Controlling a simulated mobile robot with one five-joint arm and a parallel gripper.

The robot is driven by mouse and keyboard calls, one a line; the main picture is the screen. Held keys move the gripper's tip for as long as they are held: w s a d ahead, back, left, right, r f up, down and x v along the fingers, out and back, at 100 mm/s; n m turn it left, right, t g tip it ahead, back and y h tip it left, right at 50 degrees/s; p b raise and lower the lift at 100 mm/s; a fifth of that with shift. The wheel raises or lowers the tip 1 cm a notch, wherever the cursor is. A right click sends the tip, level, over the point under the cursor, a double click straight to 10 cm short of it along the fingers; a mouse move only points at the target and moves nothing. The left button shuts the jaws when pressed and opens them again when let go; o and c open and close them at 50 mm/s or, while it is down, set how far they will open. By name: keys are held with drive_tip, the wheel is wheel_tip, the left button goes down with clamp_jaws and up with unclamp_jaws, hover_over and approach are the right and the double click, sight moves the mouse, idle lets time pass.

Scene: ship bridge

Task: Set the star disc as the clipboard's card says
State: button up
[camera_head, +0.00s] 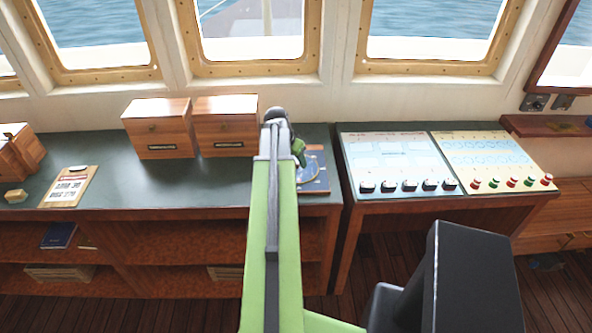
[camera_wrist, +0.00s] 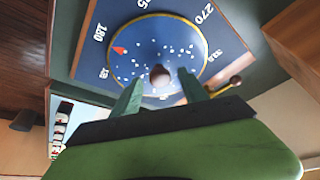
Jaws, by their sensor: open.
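The star disc (camera_wrist: 150,38) is round and blue with white dots, a pale rim, a red pointer mark and a brown central knob (camera_wrist: 159,76). It sits on a blue plate (camera_wrist: 112,14) with white numbers, 180 and 270 among them. In the head view the disc (camera_head: 310,160) is partly hidden by my arm. My gripper (camera_wrist: 160,88) is open, its two green fingers at either side of the knob's near side; I cannot tell if they touch. The clipboard (camera_head: 70,187) lies on the left of the desk; its card's dark lettering is too small to read surely.
A brass-coloured lever with a round end (camera_wrist: 229,86) is beside the plate. Two wooden drawer boxes (camera_head: 157,128) stand left of my arm. A panel with knobs (camera_head: 395,160) is to the right. The dark desk top (camera_head: 190,178) between clipboard and arm is clear.

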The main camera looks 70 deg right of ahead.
drive_tip(key=shift+d+f, duration=0.1)
drive_tip(key=shift+f, duration=0.05)
clamp_jaws()
idle(1.4)
